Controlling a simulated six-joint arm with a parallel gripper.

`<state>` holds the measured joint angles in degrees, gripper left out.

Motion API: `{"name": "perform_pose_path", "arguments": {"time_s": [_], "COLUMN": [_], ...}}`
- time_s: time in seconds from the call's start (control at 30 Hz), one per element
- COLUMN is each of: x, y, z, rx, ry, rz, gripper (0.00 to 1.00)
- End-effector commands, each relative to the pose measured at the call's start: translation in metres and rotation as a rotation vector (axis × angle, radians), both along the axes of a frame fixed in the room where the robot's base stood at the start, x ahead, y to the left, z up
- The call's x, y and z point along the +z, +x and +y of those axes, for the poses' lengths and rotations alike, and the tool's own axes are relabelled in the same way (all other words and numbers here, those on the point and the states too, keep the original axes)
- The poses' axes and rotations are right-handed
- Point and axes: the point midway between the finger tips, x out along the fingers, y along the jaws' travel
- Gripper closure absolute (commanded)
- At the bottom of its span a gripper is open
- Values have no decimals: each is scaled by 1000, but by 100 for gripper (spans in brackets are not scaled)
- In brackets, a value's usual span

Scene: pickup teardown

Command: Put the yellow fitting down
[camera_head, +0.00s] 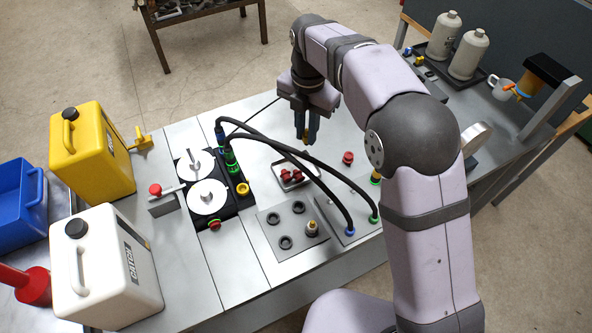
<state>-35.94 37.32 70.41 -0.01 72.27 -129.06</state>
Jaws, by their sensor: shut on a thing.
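My gripper (307,134) points down over the back middle of the grey bench. Its blue fingers are shut on the yellow fitting (306,141), of which only a small bit shows at the fingertips. The fitting appears to be held above the bench, behind the small tray; the exact height cannot be told.
A small tray (283,183) with red fittings lies in front, and a plate with dark round sockets (268,217) lies nearer. Black hoses (318,180) arch across the bench. A red knob (348,157) stands to the right. Yellow (85,150) and white (100,280) jugs stand left.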

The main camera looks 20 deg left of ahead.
Motion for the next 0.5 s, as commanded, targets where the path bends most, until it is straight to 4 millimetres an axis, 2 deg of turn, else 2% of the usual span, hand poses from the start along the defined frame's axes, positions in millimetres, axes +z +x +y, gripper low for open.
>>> {"name": "perform_pose_path", "arguments": {"time_s": [0.17,0.5], "x": [-10,-57], "y": [-1,-1], "z": [0,0], "rx": [2,1], "ry": [-3,-2], "rz": [4,3], "gripper": [100,100]}}
